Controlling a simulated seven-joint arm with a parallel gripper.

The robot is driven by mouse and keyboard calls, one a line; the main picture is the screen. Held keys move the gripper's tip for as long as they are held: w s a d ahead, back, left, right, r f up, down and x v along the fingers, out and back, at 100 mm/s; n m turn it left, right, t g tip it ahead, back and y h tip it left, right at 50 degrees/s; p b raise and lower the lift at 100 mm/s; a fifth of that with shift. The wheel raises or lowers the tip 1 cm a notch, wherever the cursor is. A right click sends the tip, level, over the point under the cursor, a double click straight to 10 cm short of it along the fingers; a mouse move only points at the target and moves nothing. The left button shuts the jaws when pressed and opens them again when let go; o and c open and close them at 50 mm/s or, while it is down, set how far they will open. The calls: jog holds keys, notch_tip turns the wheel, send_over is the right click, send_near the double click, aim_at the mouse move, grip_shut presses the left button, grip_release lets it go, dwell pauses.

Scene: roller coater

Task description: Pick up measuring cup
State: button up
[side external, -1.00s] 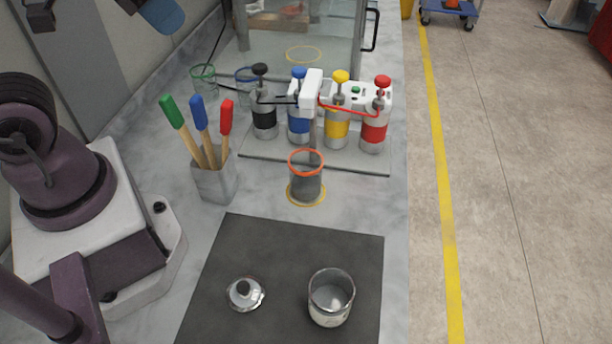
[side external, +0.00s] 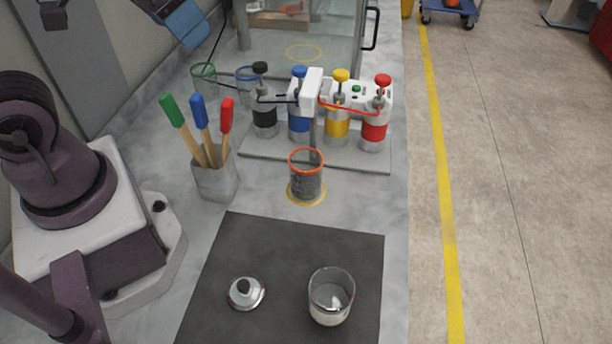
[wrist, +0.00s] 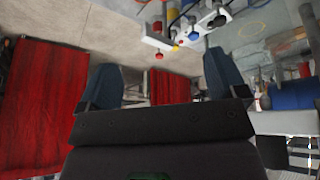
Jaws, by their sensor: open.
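Several clear cups could be the measuring cup; I cannot tell which it is. A cup with an orange-red rim (side external: 306,175) stands upright on a yellow ring in the middle of the counter. A green-rimmed cup (side external: 204,80) and a blue-rimmed cup (side external: 246,84) stand farther back. A clear glass cup (side external: 331,297) stands on the dark mat. My gripper (side external: 184,24) shows only partly at the top left, well above the counter and apart from the cups. In the wrist view its two blue fingers (wrist: 164,84) are spread with nothing between them.
A grey holder (side external: 214,180) with green, blue and red handled tools stands left of the orange-rimmed cup. Behind it, a pump rack (side external: 262,155) carries black, blue, yellow and red containers. A silver lid (side external: 245,295) lies on the dark mat (side external: 290,245). A glass-walled cabinet (side external: 300,40) stands behind.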

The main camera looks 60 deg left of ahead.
jog(key=w+a+f+n+g+h, duration=0.1)
jog(key=w+f+n+g+h, duration=0.2)
jog(key=w+f+n, duration=0.3)
jog(key=n+h, duration=0.3)
jog(key=n, duration=0.1)
send_near(302, 173)
jog(key=f+n+t+h, duration=0.1)
jog(key=f+n+h, duration=0.1)
jog(key=f+n, duration=0.1)
jog(key=w+a+f+n+t+h, duration=0.1)
jog(key=f+n+h, duration=0.1)
jog(key=f+n, duration=0.2)
jog(key=f+n+t+h, duration=0.1)
jog(key=f+n+h, duration=0.1)
jog(key=n, duration=0.3)
jog(key=shift+w+a+f, duration=0.2)
jog(key=shift+f, duration=0.2)
jog(key=shift+w+a+f, duration=0.2)
jog(key=shift+f, duration=0.2)
jog(key=x, duration=0.5)
jog(key=c, duration=1.1)
jog(key=shift+c, duration=0.2)
jog(key=shift+r, duration=0.15)
